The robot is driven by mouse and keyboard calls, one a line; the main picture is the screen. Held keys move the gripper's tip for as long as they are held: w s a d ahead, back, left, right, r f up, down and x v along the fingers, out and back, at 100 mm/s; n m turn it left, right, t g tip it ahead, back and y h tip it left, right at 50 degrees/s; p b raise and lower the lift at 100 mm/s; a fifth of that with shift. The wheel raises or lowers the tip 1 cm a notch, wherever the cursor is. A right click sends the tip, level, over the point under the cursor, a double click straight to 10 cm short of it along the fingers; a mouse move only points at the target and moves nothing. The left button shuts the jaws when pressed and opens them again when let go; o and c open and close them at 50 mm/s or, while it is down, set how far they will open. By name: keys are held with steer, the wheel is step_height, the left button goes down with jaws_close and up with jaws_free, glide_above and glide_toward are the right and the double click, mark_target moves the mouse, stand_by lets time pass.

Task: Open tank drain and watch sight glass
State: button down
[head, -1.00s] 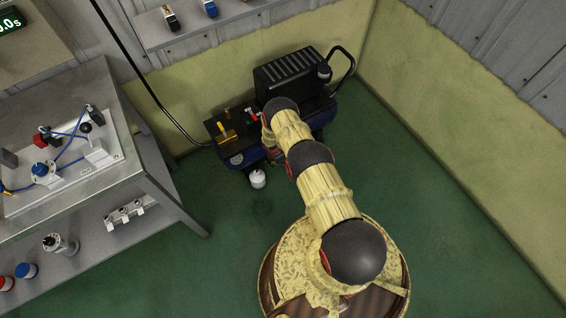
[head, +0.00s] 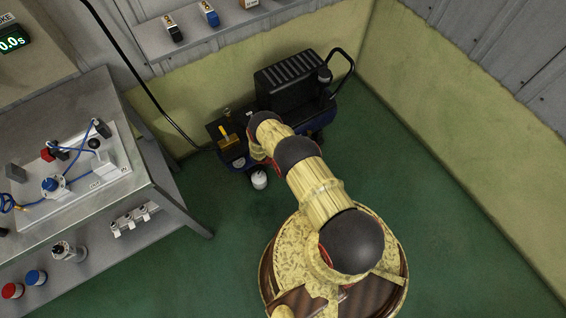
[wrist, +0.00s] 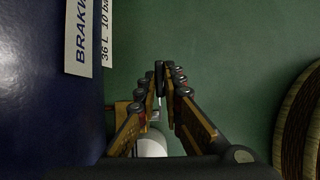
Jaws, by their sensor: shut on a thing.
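The compressor's dark blue tank (head: 236,160) stands by the back wall, with a brass fitting and yellow handle (head: 226,136) on its left end. In the wrist view the blue tank wall (wrist: 45,120) fills the left side, with white labels. My gripper (wrist: 165,75) is beside the tank with its fingers nearly together, shut on a small part, likely the tank drain; the fingers mostly hide it. A small pale metal piece (wrist: 155,116) shows between the fingers. A white cup (head: 259,180) stands on the floor by the tank; it also shows below the fingers in the wrist view (wrist: 151,147). I cannot make out the sight glass.
A metal bench (head: 165,215) with a fitted board stands at left. A shelf (head: 235,30) with small items hangs on the back wall. The green floor (head: 430,240) at right is clear.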

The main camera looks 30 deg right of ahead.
steer(key=c, duration=1.9)
jaws_free()
steer(key=v, duration=1.2)
